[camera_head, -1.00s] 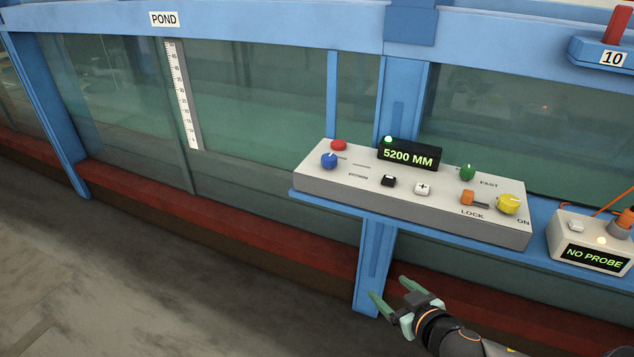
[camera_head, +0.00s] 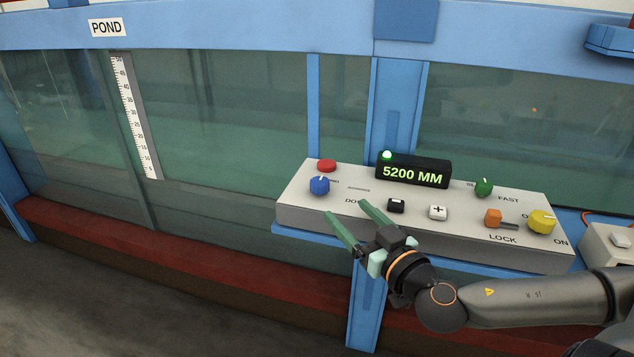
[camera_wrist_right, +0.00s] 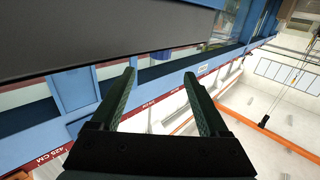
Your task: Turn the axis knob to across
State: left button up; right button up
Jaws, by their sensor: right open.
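A grey control panel (camera_head: 310,215) on a blue ledge carries the knobs. A blue knob (camera_head: 320,186) with a white pointer mark sits at its left end, pointer toward the back. Small labels beside it are only partly readable; one begins "DO" and is partly covered by my finger. A green knob (camera_head: 484,187) and a yellow knob (camera_head: 541,222) stand farther right. I cannot read which knob is marked axis. My right gripper (camera_head: 346,209) is open and empty at the panel's front left edge, just in front of the blue knob, apart from it. My left gripper is not in view.
A black display (camera_head: 412,170) reads 5200 MM. Glass walls and a blue post (camera_head: 397,115) rise behind.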

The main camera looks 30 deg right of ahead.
aim_at(324, 189)
jog(key=shift+w+d, duration=0.15)
jog(key=shift+w, duration=2.25)
jog(key=shift+w+d+p, duration=0.15)
jog(key=shift+w+p, duration=0.05)
jog(key=shift+w, duration=1.6)
jog(key=shift+w+d+p, duration=0.1)
jog(key=shift+w+p, duration=0.1)
jog(key=shift+w, duration=1.6)
grip_shut()
